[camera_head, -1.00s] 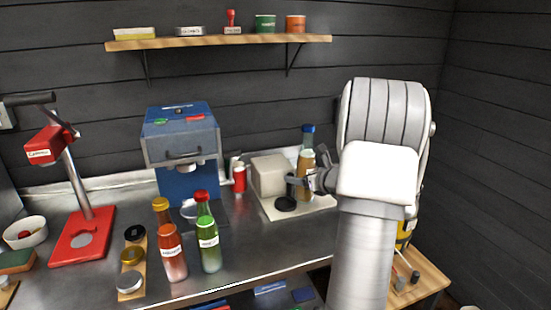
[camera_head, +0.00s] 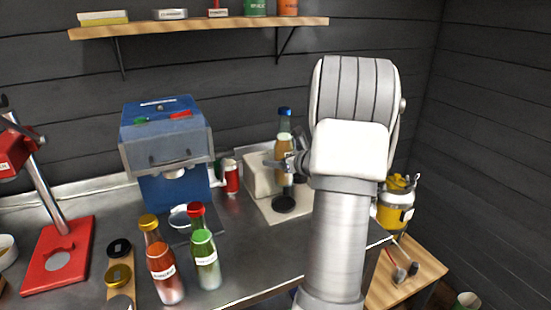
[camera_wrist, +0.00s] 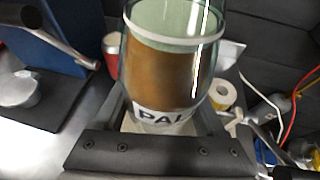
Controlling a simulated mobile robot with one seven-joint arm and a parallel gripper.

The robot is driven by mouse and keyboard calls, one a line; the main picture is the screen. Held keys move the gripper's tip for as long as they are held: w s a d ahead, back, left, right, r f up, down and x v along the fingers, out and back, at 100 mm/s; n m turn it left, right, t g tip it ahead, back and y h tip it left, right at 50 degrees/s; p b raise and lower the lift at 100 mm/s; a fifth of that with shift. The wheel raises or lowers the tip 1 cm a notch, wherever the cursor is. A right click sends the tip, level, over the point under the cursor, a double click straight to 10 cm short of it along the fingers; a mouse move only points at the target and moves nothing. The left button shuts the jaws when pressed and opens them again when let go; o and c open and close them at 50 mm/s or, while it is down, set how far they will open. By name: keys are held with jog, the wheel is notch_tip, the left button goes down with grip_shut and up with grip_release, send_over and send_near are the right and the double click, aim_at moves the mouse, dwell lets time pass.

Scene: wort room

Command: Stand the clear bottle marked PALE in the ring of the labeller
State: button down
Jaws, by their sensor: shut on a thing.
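My gripper (camera_head: 284,163) is shut on the clear bottle marked PALE (camera_head: 284,145). The bottle is upright, with amber contents and a blue cap. In the wrist view the bottle (camera_wrist: 165,70) fills the middle and the letters PAL show on its label. In the head view it stands over the back of a pale base plate (camera_head: 268,210), behind a black disc (camera_head: 284,205); I cannot tell whether its foot touches anything. A cream block (camera_head: 259,176) is beside it on that plate. I cannot tell for certain which machine is the labeller, and no ring shows clearly.
A blue machine (camera_head: 165,135) stands left of the plate, with a red can (camera_head: 231,178) between. A red-capped bottle (camera_head: 205,255) and an amber-capped bottle (camera_head: 163,265) stand in front. A red stand (camera_head: 60,255) is far left. A yellow-bodied container (camera_head: 396,203) is right of my arm.

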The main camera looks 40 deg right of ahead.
aim_at(270, 184)
jog(key=shift+f+b, duration=1.7)
jog(key=shift+f, duration=0.45)
jog(key=shift+s+a+f+b, duration=0.15)
jog(key=shift+f+b, duration=0.1)
jog(key=shift+f, duration=0.25)
jog(key=shift+s+a+f+b, duration=0.1)
jog(key=shift+f+b, duration=0.15)
jog(key=shift+f, duration=0.2)
jog(key=shift+a+f+b, duration=0.2)
jog(key=shift+f+b, duration=0.1)
jog(key=shift+f, duration=0.2)
jog(key=shift+a+f+b, duration=0.2)
jog(key=shift+f+b, duration=0.05)
jog(key=shift+f, duration=0.2)
jog(key=shift+w+d+f, duration=0.2)
jog(key=shift+w+f, duration=0.15)
jog(key=shift+w, duration=0.05)
jog(key=shift+r, duration=0.1)
jog(key=shift+s, duration=0.1)
jog(key=shift+d+f, duration=0.1)
jog(key=shift+f, duration=0.1)
